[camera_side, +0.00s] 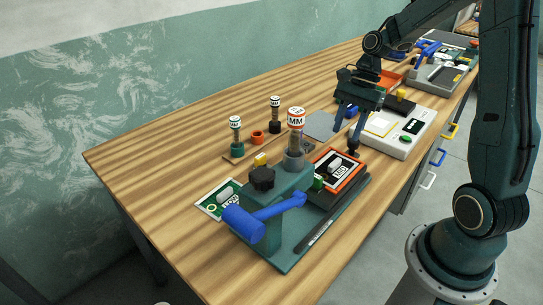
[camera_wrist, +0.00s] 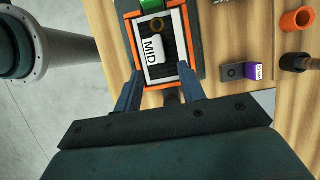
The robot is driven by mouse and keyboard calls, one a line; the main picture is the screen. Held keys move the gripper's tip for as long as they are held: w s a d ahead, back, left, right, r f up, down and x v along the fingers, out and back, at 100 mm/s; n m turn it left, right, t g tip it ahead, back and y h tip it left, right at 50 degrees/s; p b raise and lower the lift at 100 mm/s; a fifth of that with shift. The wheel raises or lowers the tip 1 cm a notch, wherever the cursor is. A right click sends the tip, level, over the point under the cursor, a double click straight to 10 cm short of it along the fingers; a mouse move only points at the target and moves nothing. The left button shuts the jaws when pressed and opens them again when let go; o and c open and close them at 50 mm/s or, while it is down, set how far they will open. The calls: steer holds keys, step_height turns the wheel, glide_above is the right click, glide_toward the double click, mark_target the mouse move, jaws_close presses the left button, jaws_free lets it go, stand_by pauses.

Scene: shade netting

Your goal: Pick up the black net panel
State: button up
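A dark panel with a white inner border (camera_side: 338,170), in an orange frame, lies on the teal base of the press in the side view; it looks like the black net panel. In the wrist view this panel (camera_wrist: 152,72) carries a white tag reading MID and a brass-coloured ring. My gripper (camera_side: 350,125) is above the table, behind the panel in the side view. In the wrist view its two blue fingers (camera_wrist: 158,72) are apart, near the panel's lower end, with nothing seen held between them. A dark knob (camera_side: 353,138) stands below the gripper.
The press with a blue handle (camera_side: 258,222) stands at the front. A green-bordered card (camera_side: 219,198) lies left of it. A white device (camera_side: 405,130) sits to the right. The table's left part is clear.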

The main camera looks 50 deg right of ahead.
mark_target(336, 162)
steer(key=shift+x, duration=1.8)
steer(key=shift+x, duration=2.6)
steer(key=shift+a, duration=0.1)
steer(key=shift+r, duration=0.1)
jaws_close()
